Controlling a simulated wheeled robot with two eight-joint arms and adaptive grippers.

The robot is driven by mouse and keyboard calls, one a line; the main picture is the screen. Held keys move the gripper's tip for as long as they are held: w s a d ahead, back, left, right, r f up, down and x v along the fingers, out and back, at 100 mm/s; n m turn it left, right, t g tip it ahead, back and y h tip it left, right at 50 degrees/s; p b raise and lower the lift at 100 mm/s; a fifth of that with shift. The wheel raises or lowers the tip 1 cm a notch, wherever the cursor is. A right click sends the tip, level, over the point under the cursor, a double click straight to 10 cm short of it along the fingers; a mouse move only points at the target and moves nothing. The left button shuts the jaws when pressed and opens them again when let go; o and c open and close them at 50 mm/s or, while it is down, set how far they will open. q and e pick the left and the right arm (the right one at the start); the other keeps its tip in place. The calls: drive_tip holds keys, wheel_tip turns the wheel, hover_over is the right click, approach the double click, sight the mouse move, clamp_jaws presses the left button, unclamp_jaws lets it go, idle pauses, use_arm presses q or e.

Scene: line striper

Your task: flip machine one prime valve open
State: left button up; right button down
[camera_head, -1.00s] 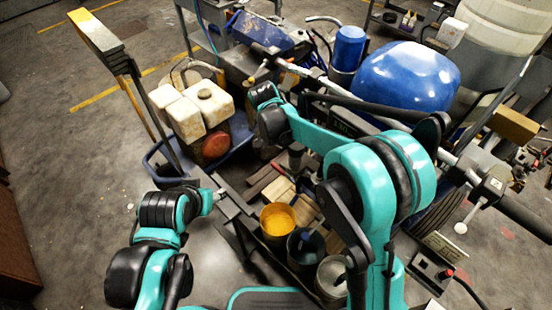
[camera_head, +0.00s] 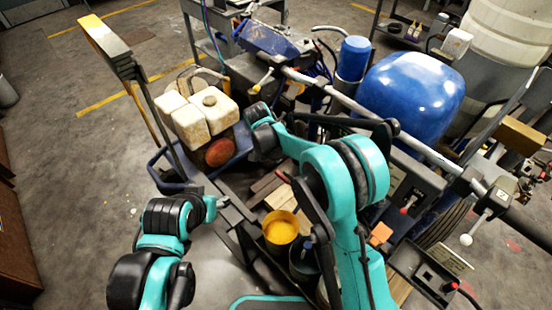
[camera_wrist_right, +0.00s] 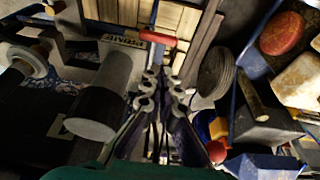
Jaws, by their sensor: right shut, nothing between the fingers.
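In the right wrist view a red valve handle (camera_wrist_right: 158,38) lies roughly crosswise beside a label reading PRIME (camera_wrist_right: 124,42). My right gripper (camera_wrist_right: 164,78) is shut and empty, its fingertips pointing toward the handle with a visible gap in the picture. In the head view my right arm reaches over the striper machine with the blue tank (camera_head: 410,85); its links hide the fingertips and the valve there. My left gripper (camera_head: 222,202) is beside the machine frame, left of the yellow paint can; whether it is open is unclear.
A yellow paint can (camera_head: 280,228) stands near the front of the machine, with a dark can (camera_head: 304,256) beside it. White jugs (camera_head: 205,115) sit at the left. A control box with a red knob (camera_head: 412,200) is right of my right arm.

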sight(280, 175)
drive_tip(key=b+x, duration=0.1)
drive_tip(key=x, duration=0.2)
drive_tip(key=b+x, duration=0.1)
drive_tip(key=x, duration=0.3)
drive_tip(key=b+x, duration=0.1)
drive_tip(key=x, duration=0.2)
drive_tip(key=shift+s+a+f, duration=0.35)
drive_tip(key=shift+f, duration=0.1)
drive_tip(key=shift+w, duration=0.1)
